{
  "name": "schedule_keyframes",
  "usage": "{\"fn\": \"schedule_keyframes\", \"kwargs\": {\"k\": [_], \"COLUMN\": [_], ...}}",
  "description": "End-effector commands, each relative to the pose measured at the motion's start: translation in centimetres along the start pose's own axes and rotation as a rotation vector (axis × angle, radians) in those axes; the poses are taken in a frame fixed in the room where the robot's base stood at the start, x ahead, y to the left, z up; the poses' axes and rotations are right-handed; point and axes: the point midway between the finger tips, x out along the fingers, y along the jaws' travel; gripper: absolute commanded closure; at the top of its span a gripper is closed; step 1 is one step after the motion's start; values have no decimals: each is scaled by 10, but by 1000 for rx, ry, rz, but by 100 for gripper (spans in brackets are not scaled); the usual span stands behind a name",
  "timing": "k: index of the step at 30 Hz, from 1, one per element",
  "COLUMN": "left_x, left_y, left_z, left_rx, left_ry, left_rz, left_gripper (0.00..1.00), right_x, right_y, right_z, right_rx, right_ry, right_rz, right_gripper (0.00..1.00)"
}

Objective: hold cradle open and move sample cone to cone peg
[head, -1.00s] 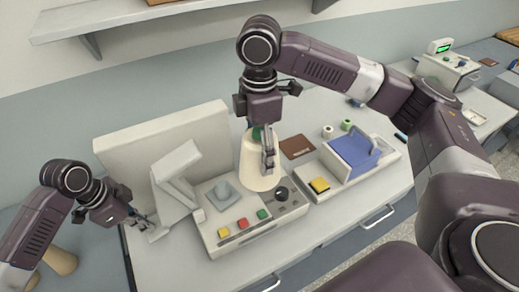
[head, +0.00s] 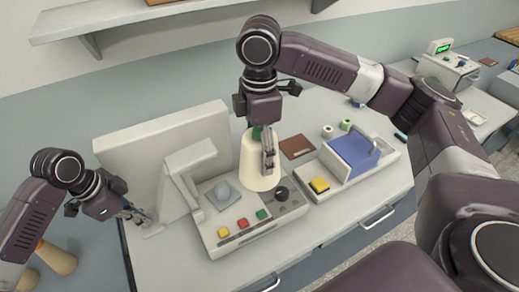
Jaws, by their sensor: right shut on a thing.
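The pale cream sample cone (head: 256,172) has a green top and is upright above the machine. My right gripper (head: 268,150) is shut on it, with a finger along its right side. The cradle (head: 190,160) is a white bent arm at the left of the machine (head: 240,232).
Red, yellow and green buttons and a black knob (head: 282,193) are on the machine. A second unit with a blue block (head: 354,150) stands to the right. A tall white panel (head: 130,150) is behind. Tan cones (head: 58,260) lie at lower left.

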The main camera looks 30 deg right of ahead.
Motion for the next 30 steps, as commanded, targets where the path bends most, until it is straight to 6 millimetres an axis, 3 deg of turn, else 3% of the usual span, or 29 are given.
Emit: {"fn": "schedule_keyframes", "kwargs": {"k": [30], "left_x": [-30], "left_y": [0], "left_z": [-9], "left_rx": [1], "left_ry": [0], "left_rz": [-1], "left_gripper": [100], "right_x": [-1], "right_y": [0], "right_z": [0], "right_rx": [0], "right_ry": [1], "right_rz": [1], "right_gripper": [69]}}
